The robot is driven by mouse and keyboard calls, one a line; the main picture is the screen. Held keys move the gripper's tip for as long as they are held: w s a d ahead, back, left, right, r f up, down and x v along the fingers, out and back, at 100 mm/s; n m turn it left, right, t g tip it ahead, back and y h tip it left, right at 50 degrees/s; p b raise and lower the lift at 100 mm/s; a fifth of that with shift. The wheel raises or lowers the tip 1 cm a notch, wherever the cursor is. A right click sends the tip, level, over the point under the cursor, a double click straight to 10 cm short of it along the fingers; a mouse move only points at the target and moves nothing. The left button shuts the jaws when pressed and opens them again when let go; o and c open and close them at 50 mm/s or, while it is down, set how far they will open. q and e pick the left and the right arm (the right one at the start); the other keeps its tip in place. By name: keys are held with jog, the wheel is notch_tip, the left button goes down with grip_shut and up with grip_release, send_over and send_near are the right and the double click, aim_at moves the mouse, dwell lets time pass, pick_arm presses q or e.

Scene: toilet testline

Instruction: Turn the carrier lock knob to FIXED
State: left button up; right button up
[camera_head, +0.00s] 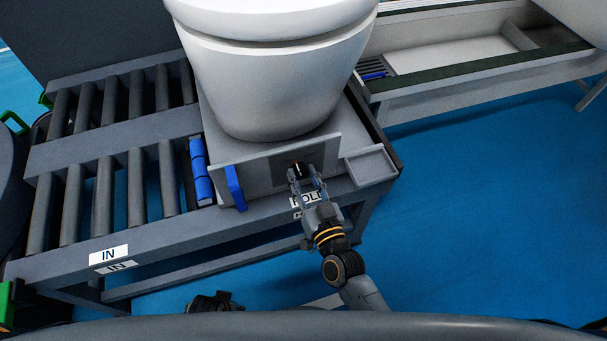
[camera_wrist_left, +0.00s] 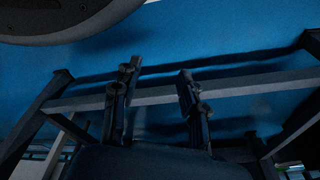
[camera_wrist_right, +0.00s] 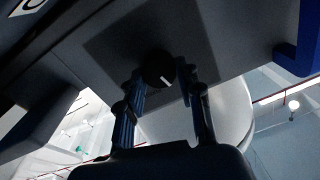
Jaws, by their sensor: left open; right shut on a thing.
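The carrier lock knob (camera_wrist_right: 158,69) is a small dark round knob with a white mark, on a dark square plate (camera_wrist_right: 110,45) on the carrier's front face. In the head view the knob (camera_head: 298,168) is partly hidden by my right gripper (camera_head: 307,182). My right gripper (camera_wrist_right: 160,85) is shut on the knob, with one finger on each side of it. The words around the knob cannot be read. My left gripper (camera_wrist_left: 158,85) is open and empty, low down by the bench's lower frame; in the head view only a dark part of it shows at the bottom.
A white toilet (camera_head: 270,70) stands on the carrier (camera_head: 325,155). A blue handle (camera_head: 235,187) sticks out left of the knob plate. A small grey tray (camera_head: 370,166) is at the right. A roller conveyor (camera_head: 105,195) lies left. Blue floor (camera_head: 490,190) is clear at right.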

jog(key=shift+m, duration=0.9)
jog(key=m, duration=0.2)
jog(key=shift+m+p, duration=0.3)
jog(key=shift+m, duration=1.1)
jog(key=m, duration=0.3)
jog(key=shift+d+f+t+h, duration=0.1)
jog(key=shift+t+h, duration=0.2)
pick_arm(q)
jog(key=shift+s+f, duration=0.45)
jog(key=shift+f, duration=0.2)
pick_arm(e)
jog(key=shift+m, duration=0.7)
pick_arm(q)
jog(key=shift+s, duration=0.2)
jog(key=shift+s+a+f, duration=0.1)
jog(key=shift+s, duration=0.15)
